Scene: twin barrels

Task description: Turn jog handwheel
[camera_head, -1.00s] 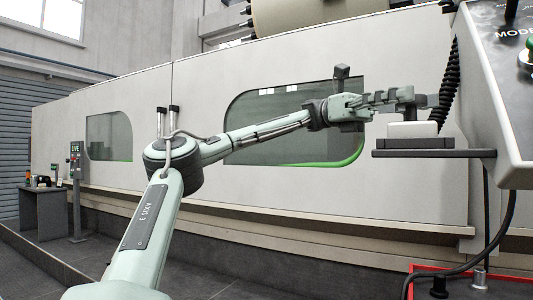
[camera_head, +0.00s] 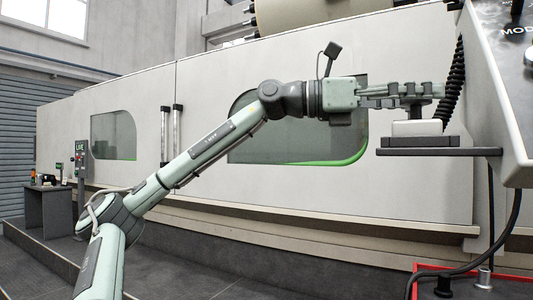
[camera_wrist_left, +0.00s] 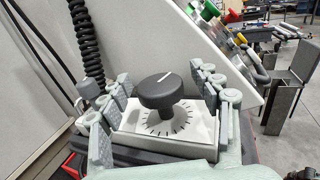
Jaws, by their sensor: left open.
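The jog handwheel is a dark round knob (camera_wrist_left: 160,91) with a white line on top, standing on a white box (camera_wrist_left: 190,118) with a dial of tick marks. In the head view the white box (camera_head: 417,129) sits on a dark shelf (camera_head: 440,151), and the knob is mostly hidden by fingers. My left gripper (camera_head: 436,90) reaches in level from the left, just above the box. In the left wrist view its fingers (camera_wrist_left: 160,78) are open on both sides of the knob, with visible gaps. My right gripper is not in view.
A control panel (camera_head: 508,95) slopes up close at the right, with coloured buttons (camera_wrist_left: 235,15) in the left wrist view. A black coiled cable (camera_head: 453,82) hangs beside the fingers. A long pale machine wall (camera_head: 400,200) stands behind my arm.

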